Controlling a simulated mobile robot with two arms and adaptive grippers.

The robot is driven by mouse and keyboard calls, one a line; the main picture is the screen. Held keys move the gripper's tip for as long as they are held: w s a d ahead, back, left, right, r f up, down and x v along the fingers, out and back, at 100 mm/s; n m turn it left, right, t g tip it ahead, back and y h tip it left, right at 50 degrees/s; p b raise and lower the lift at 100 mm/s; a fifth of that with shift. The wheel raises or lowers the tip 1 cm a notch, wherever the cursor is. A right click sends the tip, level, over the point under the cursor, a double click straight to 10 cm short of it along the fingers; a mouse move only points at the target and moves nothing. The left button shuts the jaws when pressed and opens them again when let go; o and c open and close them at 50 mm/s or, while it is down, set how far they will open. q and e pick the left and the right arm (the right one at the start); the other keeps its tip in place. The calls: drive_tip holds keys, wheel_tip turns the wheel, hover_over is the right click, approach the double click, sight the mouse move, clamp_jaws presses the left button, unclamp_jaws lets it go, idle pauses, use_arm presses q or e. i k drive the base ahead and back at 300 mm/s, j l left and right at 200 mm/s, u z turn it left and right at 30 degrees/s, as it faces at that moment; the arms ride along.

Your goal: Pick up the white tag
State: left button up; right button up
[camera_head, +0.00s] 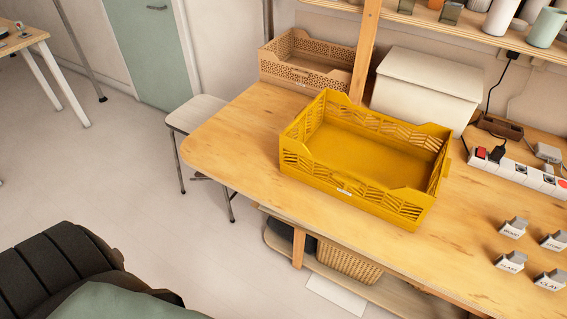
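Several white tags with grey clip-like tops stand on the right part of the wooden table (240,140). The white tag reading WOOD (511,232) is at the back left of the group, and one that seems to read STONE (553,244) is to its right. The white tag that seems to read GLASS (509,265) is in front, with the white tag reading CLAY (549,284) at front right. Neither of my grippers is in view.
The yellow crate looks empty. Behind it are a tan crate (285,72) and a white box (425,85). A power strip (520,172) with plugs lies behind the tags. A shelf with cups (500,15) is above. The table's left end is clear; a stool (195,112) stands beside it.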

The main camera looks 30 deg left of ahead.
sight(513, 263)
drive_tip(key=u, duration=0.5)
drive_tip(key=z, duration=1.35)
